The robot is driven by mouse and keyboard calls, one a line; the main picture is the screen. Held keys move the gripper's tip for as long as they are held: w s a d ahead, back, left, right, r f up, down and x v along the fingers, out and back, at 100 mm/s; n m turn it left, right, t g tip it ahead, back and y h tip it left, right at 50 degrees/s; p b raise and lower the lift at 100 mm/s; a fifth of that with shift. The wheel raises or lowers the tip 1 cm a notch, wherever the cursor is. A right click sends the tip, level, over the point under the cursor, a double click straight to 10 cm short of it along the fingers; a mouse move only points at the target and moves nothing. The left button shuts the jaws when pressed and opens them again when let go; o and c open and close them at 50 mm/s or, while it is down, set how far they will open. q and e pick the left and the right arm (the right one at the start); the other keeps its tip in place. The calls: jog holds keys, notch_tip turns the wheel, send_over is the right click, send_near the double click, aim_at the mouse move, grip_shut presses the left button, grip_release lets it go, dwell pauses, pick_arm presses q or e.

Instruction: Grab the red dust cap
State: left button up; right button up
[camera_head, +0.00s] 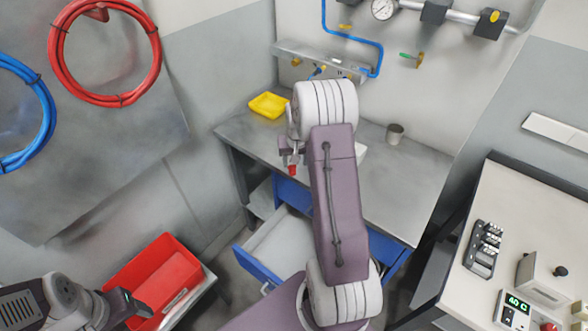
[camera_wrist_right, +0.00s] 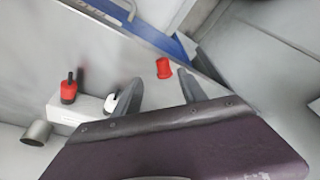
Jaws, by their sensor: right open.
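The red dust cap (camera_wrist_right: 163,67) shows in the right wrist view near the edge of the bench top, just beyond the fingertips and between them in the picture. It also shows in the head view (camera_head: 292,170) as a small red piece right by my right gripper (camera_head: 287,152). The right gripper's two grey fingers (camera_wrist_right: 160,82) are spread apart, with nothing seen held between them. My left gripper (camera_head: 130,302) is at the lower left over the red bin, and its fingers are too unclear to read.
The grey bench (camera_head: 260,140) holds a yellow tray (camera_head: 268,105) and a metal cup (camera_head: 395,133). A white block (camera_wrist_right: 85,108) carries a red-and-black piece (camera_wrist_right: 68,90) and a white one. Below, a blue-fronted drawer (camera_head: 258,265) stands open. The red bin (camera_head: 165,250) is at left.

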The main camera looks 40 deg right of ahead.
aim_at(293, 169)
jog(key=shift+w+a+f, duration=0.2)
jog(key=shift+w+f, duration=0.4)
jog(key=shift+w, duration=0.05)
jog(key=shift+f, duration=0.35)
jog(key=x, duration=0.1)
jog(key=p+x, duration=0.1)
jog(key=x, duration=0.1)
jog(key=shift+s+d+f, duration=0.2)
jog(key=shift+f, duration=0.2)
jog(key=shift+w+f, duration=0.25)
jog(key=shift+f, duration=0.05)
jog(key=shift+a+r, duration=0.1)
jog(key=c, duration=0.6)
pick_arm(q)
jog(key=shift+w+a+r, duration=0.15)
jog(key=shift+w+r, duration=0.1)
jog(key=shift+r, duration=0.35)
pick_arm(e)
jog(key=shift+s, duration=0.1)
grip_shut()
